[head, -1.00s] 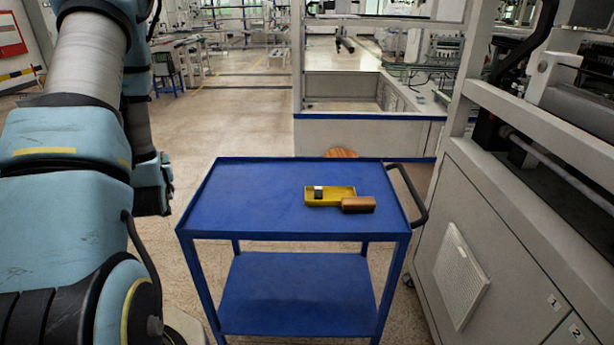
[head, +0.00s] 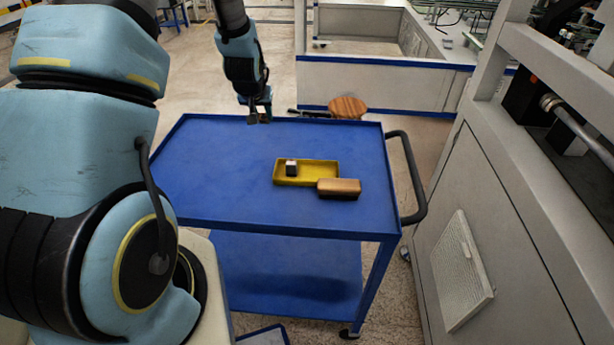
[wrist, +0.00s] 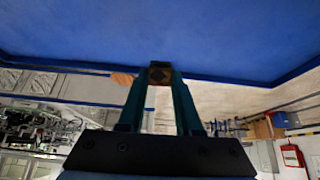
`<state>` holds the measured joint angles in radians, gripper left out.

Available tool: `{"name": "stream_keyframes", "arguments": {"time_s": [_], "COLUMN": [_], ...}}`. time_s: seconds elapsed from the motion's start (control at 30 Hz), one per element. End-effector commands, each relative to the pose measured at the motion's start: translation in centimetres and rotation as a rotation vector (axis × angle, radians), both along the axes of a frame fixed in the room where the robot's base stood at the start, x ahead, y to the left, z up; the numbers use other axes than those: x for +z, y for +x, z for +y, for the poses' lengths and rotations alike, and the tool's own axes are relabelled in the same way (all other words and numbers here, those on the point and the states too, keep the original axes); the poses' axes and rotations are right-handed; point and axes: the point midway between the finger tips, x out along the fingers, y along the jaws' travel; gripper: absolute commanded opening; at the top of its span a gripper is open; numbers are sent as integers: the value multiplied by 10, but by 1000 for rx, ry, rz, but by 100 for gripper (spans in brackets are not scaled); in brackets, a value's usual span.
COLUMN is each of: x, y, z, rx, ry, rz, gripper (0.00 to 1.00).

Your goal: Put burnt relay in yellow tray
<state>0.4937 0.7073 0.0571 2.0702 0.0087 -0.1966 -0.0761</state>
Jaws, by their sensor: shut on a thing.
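My gripper (head: 259,117) hangs near the far edge of the blue cart, left of and behind the yellow tray. In the wrist view, my gripper (wrist: 160,78) is shut on a small brown and dark block, which looks like the burnt relay (wrist: 160,72). The relay is hard to make out in the head view. The yellow tray (head: 328,170) lies on the cart top, right of its middle. A small block with a pale top and dark side (head: 291,168) stands in the tray's left part.
A brown block (head: 339,188) lies at the tray's front right corner, hiding part of its rim. The blue cart top (head: 215,180) is bare on the left. A black handle (head: 409,180) is on the cart's right side. A grey machine cabinet (head: 455,240) stands to the right.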

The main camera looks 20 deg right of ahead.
Motion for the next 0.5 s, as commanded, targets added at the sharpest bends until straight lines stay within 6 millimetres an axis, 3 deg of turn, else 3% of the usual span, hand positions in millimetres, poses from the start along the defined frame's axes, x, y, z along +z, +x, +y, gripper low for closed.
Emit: {"name": "stream_keyframes", "arguments": {"time_s": [0.03, 0.2, 0.33, 0.5], "x": [-1, -1, 8, 28], "y": [-10, -57, -101, -155], "z": [-16, -59, -86, -105], "rx": [-33, -148, -240, -342], "ry": [22, 134, 232, 343], "rz": [55, 268, 410, 535], "gripper": [0, 0, 0, 0]}}
